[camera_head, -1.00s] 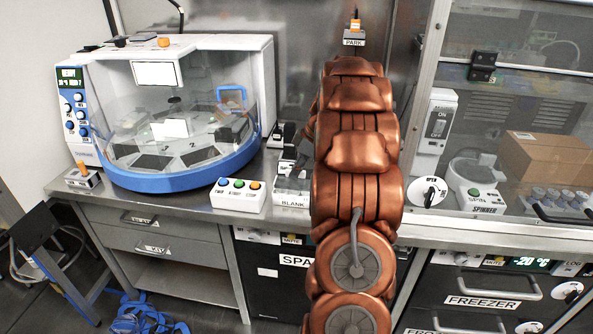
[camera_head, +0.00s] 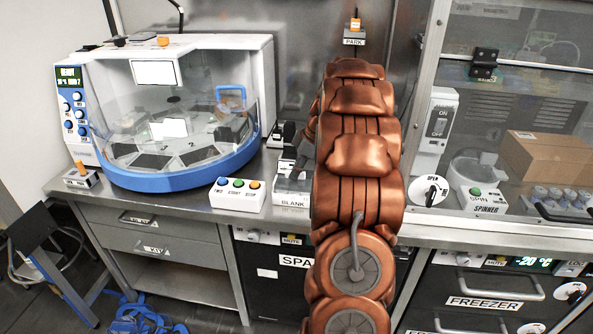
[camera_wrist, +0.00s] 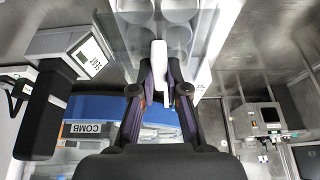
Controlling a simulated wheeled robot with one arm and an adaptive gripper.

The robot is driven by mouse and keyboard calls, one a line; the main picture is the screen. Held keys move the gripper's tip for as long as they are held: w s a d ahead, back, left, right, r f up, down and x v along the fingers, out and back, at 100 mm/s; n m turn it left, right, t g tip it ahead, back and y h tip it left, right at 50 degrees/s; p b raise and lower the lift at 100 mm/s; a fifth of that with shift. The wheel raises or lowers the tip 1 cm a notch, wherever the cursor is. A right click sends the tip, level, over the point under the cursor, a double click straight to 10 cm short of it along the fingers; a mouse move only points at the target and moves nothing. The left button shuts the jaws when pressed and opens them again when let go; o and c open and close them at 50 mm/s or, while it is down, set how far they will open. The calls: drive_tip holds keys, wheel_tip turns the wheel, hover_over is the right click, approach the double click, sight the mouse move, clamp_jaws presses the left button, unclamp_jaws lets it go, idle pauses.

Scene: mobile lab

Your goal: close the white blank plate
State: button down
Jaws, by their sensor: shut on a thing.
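The station labelled BLANK (camera_head: 292,199) stands on the bench between the blue-based machine and my arm. A whitish tray part shows above its label, and my arm hides the rest. In the wrist view, my gripper (camera_wrist: 160,88) is shut on a narrow white upright piece (camera_wrist: 159,62). This piece stands against a clear plate (camera_wrist: 176,12) with large round wells. I cannot tell whether the piece is a lid or a handle of the white blank plate.
A blue-based machine (camera_head: 183,181) with a clear cover stands at left. A white button box (camera_head: 238,196) sits at the bench's front edge. A spinner (camera_head: 478,193) is behind glass at right. The wrist view shows a COMB label (camera_wrist: 87,128) and a grey device (camera_wrist: 262,120) at right.

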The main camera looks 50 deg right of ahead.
drive_tip(key=shift+f+b, duration=1.25)
drive_tip(key=shift+f, duration=0.05)
drive_tip(key=c, duration=1.1)
unclamp_jaws()
drive_tip(key=shift+r, duration=0.1)
drive_tip(key=v, duration=1.1)
drive_tip(key=shift+s+r, duration=0.2)
drive_tip(key=shift+r, duration=0.15)
drive_tip(key=shift+d, duration=0.15)
